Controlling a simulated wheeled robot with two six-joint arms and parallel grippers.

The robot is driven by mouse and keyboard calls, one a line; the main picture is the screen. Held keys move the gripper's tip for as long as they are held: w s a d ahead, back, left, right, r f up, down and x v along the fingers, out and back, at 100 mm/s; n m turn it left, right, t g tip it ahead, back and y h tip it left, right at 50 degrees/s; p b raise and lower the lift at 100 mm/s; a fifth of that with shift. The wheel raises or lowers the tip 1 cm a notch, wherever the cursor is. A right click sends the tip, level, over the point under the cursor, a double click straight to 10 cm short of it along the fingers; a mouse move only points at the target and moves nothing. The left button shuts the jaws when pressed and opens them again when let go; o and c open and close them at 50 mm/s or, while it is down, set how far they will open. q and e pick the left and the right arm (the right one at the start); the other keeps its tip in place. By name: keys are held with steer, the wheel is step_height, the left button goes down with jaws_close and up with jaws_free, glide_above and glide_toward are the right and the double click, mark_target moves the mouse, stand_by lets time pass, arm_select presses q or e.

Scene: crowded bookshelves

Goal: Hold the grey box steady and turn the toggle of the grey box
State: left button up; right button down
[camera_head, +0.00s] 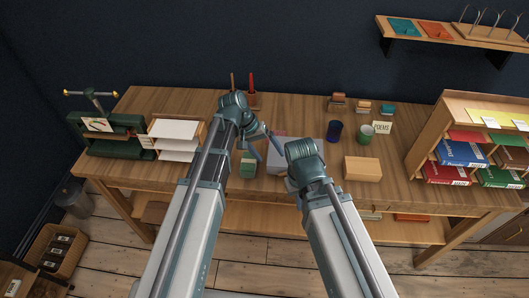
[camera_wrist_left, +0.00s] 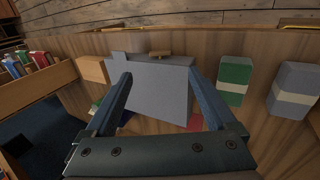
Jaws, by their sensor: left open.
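The grey box (camera_head: 276,158) sits on the table between my two arms, partly hidden by them. In the left wrist view the grey box (camera_wrist_left: 160,92) fills the space between the fingers of my left gripper (camera_wrist_left: 161,73). A small brown piece (camera_wrist_left: 160,53), which looks like the toggle, sticks out at the box's upper edge. My left gripper (camera_head: 266,149) is open, with one finger at each side of the box; I cannot tell whether they touch it. My right gripper (camera_head: 292,186) is low beside the box's near right side; its fingers are mostly hidden.
A green block (camera_head: 248,166) and a wooden box (camera_head: 362,169) stand on either side. A grey block with a pale band (camera_wrist_left: 293,90) is beyond the green one.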

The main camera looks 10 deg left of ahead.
mark_target(283, 173)
arm_select(q)
steer(key=b+x, duration=0.9)
steer(key=x, duration=0.2)
steer(key=shift+f, duration=0.1)
steer(key=shift+c, duration=0.3)
jaws_close()
stand_by(1.0)
